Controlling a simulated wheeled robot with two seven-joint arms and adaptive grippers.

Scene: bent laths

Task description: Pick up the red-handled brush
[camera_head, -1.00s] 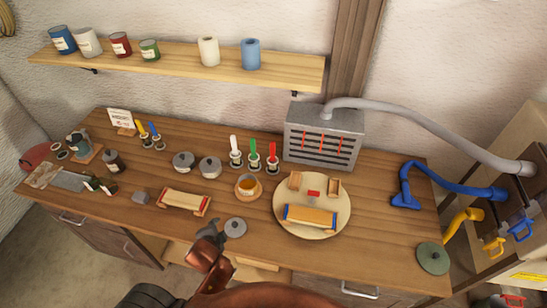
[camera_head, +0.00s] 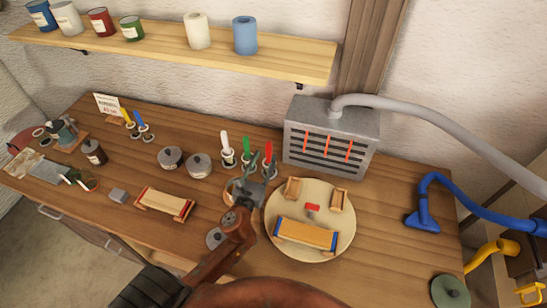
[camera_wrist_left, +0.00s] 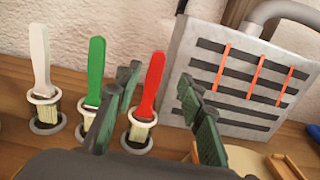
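The red-handled brush (camera_head: 268,155) stands upright in a ring holder on the bench, at the right end of a row of three. It also shows in the left wrist view (camera_wrist_left: 153,85), leaning slightly right. The green-handled brush (camera_wrist_left: 96,72) and the white-handled brush (camera_wrist_left: 40,62) stand to its left. My left gripper (camera_head: 259,172) is open and empty, in front of the green and red brushes. In the wrist view its fingers (camera_wrist_left: 160,95) appear on either side of the red handle, with the brush beyond them; I cannot tell the exact gap. My right gripper is out of view.
A grey slotted heater box (camera_head: 330,137) with a hose stands behind to the right. A round board (camera_head: 341,235) with wooden pieces lies right of the gripper. A shelf (camera_head: 170,49) hangs above.

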